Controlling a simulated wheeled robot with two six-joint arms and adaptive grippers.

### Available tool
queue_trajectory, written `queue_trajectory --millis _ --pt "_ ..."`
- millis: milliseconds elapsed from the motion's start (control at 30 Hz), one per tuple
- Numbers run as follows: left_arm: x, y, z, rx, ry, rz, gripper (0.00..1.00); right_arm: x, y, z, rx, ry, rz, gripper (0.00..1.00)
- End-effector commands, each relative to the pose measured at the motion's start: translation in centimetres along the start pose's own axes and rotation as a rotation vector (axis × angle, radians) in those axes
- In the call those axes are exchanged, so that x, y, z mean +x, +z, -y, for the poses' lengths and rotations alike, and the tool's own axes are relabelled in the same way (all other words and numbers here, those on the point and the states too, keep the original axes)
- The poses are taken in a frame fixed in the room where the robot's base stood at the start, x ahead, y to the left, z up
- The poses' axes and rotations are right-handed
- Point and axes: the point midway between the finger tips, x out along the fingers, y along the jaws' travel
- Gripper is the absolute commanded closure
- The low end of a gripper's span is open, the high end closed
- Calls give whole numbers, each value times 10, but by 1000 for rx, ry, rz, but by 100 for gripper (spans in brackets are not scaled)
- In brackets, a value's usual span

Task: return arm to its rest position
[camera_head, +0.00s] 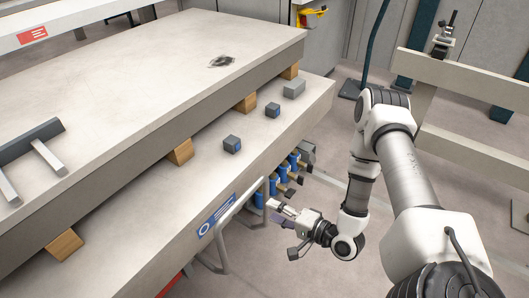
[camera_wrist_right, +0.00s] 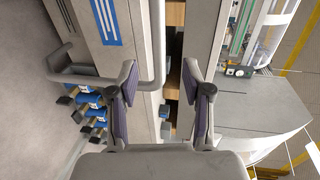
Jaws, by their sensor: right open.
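My right arm (camera_head: 405,170) reaches in from the lower right of the head view and bends down at its elbow. Its gripper (camera_head: 280,212) hangs beside the front of the panel bender, close to a grey tubular handle (camera_head: 226,240). In the right wrist view the gripper (camera_wrist_right: 160,83) has its two purple-padded fingers wide apart, with nothing held between them. The handle (camera_wrist_right: 85,78) shows beyond the fingers there; I cannot tell whether they touch it. My left gripper is not in view.
The machine's stepped bed (camera_head: 150,75) fills the left, with wooden blocks (camera_head: 180,152) and small grey blocks (camera_head: 232,144) on its lower ledge. Blue-bodied fittings (camera_head: 283,172) line its front. A beige rail (camera_head: 470,80) stands at right. Open floor lies below the arm.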

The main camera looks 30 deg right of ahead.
Motion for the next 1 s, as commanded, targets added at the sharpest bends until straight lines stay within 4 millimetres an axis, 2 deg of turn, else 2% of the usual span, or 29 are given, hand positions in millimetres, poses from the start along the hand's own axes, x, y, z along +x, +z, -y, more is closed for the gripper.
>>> queue_trajectory --millis 267,367,433,500,567,667,700,800,900,1000 --pt "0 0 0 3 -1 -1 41 5 5 3 -8 -4 18 50" --pt "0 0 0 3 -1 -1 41 21 36 11 -33 -3 107 50" --pt "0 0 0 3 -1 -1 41 34 67 10 -57 52 169 50" --pt "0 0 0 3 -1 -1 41 39 98 -9 -142 188 221 50" --pt "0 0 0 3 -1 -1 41 34 118 -32 -259 333 264 50" --pt "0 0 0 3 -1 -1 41 7 140 -73 -494 596 356 50" --pt "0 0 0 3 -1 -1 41 -10 143 -87 -584 701 397 50" --pt "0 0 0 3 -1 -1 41 -55 142 -113 -765 935 511 50" --pt "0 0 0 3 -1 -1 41 -102 135 -128 -870 1133 638 50" --pt "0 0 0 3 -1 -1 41 -131 134 -135 -969 1212 817 50"
